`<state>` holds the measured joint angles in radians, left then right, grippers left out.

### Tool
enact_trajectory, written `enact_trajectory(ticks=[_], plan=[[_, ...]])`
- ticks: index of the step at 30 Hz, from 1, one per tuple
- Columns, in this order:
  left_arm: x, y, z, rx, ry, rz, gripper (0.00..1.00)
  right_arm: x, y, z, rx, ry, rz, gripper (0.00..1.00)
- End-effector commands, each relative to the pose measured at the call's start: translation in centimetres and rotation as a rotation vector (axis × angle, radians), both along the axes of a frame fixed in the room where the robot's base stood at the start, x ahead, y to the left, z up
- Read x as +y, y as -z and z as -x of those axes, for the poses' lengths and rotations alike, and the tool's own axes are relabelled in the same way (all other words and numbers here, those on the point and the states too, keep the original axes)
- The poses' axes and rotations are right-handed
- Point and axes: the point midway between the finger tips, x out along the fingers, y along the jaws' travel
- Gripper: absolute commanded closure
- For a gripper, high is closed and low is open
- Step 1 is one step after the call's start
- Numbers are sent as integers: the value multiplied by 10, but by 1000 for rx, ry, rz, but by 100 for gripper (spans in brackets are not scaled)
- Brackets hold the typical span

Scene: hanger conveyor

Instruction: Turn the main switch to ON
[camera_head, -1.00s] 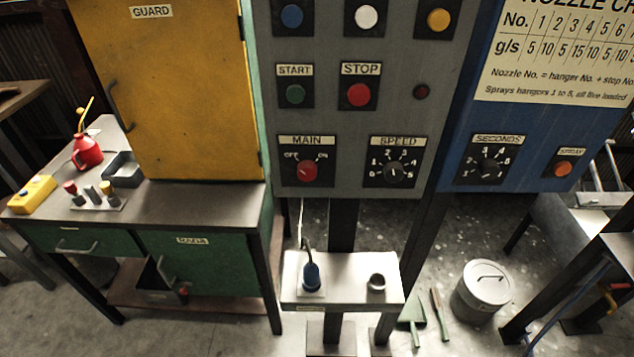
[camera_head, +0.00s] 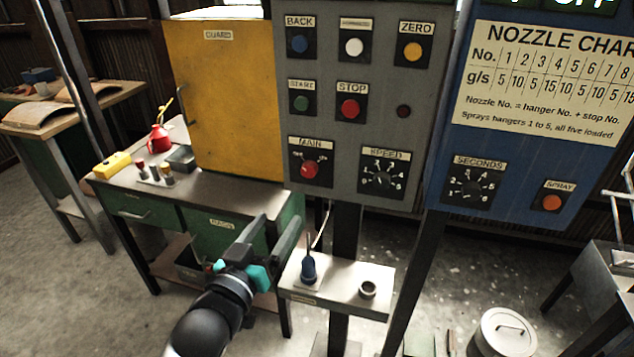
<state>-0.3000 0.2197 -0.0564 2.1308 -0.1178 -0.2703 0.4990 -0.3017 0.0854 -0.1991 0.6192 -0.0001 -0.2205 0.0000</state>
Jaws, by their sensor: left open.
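The main switch (camera_head: 309,169) is a red round knob on a black plate labelled MAIN, low on the left of the grey control panel (camera_head: 335,112). Its small position marks are too blurred here to read the setting surely. My left gripper (camera_head: 279,222) comes in from below. Its two dark fingers are apart, with nothing between them. In the picture it is below and a little left of the main switch, not touching it. My right gripper is not in view.
The SPEED dial (camera_head: 381,180) sits right of the switch; START (camera_head: 301,102) and STOP (camera_head: 349,108) buttons are above. A yellow guard door (camera_head: 222,95) is at the left.

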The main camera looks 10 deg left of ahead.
Motion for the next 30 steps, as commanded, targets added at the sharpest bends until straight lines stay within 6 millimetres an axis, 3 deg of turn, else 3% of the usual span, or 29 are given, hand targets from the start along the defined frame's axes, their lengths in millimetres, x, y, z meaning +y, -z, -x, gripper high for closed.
enact_trajectory(ticks=[3,8,30], plan=[[0,-11,-1,-21,2,6,26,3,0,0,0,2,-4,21],[-1,-11,-13,-22,2,6,26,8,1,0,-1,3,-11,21],[-11,-10,-121,-21,2,6,26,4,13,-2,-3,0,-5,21]])
